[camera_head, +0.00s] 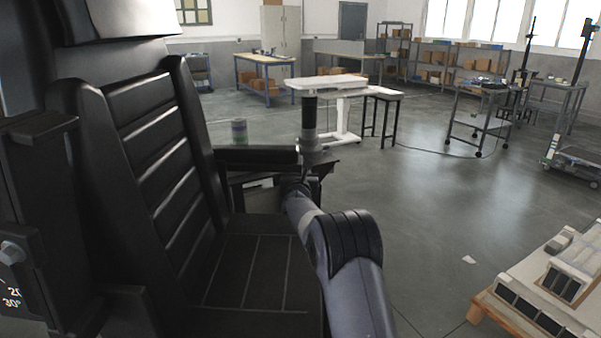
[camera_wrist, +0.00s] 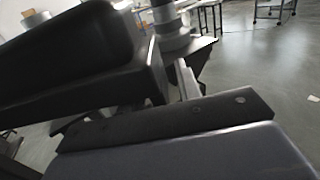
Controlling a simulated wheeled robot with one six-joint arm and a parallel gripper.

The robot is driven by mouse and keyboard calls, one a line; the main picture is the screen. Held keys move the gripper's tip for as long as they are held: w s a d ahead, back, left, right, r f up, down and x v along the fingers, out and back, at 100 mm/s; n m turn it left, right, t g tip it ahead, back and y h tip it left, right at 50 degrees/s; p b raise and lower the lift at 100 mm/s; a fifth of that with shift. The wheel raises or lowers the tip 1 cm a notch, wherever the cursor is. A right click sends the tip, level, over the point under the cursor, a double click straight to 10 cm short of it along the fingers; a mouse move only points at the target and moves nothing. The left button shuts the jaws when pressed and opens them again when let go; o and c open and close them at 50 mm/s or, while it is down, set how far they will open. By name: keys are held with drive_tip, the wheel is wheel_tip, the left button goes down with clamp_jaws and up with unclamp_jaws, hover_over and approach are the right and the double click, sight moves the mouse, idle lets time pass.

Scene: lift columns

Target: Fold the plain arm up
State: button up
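The plain arm (camera_head: 255,157) of the black chair (camera_head: 160,150) is a dark padded bar lying about level on the right side of the backrest. It also fills the upper left of the wrist view (camera_wrist: 65,55), tilted in that picture. My gripper (camera_head: 291,184) is at the arm's front end, just below it. Its tips are small and dark in the head view, and in the wrist view I cannot make out the two fingers. I cannot tell whether it touches the arm.
A chair part with angle marks (camera_head: 14,285) is at the left. A pallet (camera_head: 545,290) lies at lower right; open floor (camera_head: 430,220) lies between.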

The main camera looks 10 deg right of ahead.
clamp_jaws()
drive_tip(key=shift+r, duration=0.1)
idle(0.4)
